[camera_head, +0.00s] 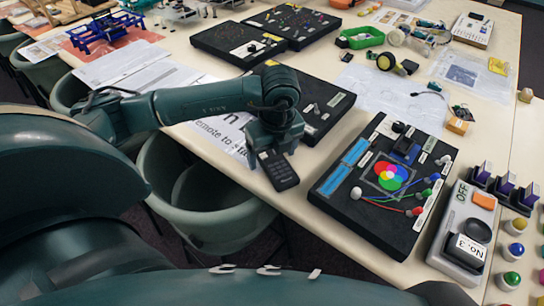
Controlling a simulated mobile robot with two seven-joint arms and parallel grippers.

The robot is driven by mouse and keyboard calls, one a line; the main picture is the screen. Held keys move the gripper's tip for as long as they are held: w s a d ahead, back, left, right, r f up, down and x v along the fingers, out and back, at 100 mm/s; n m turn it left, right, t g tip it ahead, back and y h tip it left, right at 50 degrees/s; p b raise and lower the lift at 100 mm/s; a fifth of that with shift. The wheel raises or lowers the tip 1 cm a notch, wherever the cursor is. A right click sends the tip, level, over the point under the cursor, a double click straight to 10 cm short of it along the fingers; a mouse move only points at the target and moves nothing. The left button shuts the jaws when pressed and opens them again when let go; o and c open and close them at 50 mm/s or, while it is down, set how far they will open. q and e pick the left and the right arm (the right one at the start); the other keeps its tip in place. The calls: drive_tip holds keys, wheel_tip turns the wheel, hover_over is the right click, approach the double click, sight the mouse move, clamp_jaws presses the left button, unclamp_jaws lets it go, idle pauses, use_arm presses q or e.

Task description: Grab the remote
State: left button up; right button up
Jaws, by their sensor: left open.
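The remote (280,172) is a dark, slim handset with buttons, near the front edge of the table, below my left gripper (272,148). My left arm comes in from the left over the printed sheets, and its gripper points down at the remote's far end. The gripper is open, and its fingers hide that end of the remote. I cannot tell whether the fingers touch it. My right gripper is not in view.
A black board with a colour wheel (388,176) lies right of the remote, and another black board (325,108) lies behind it. A control box marked OFF (463,246) stands at the right. A grey-green chair (205,205) is below the table edge.

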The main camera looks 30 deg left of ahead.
use_arm(q)
drive_tip(key=shift+f, duration=0.1)
drive_tip(key=c, duration=1.1)
drive_tip(key=shift+c, duration=0.2)
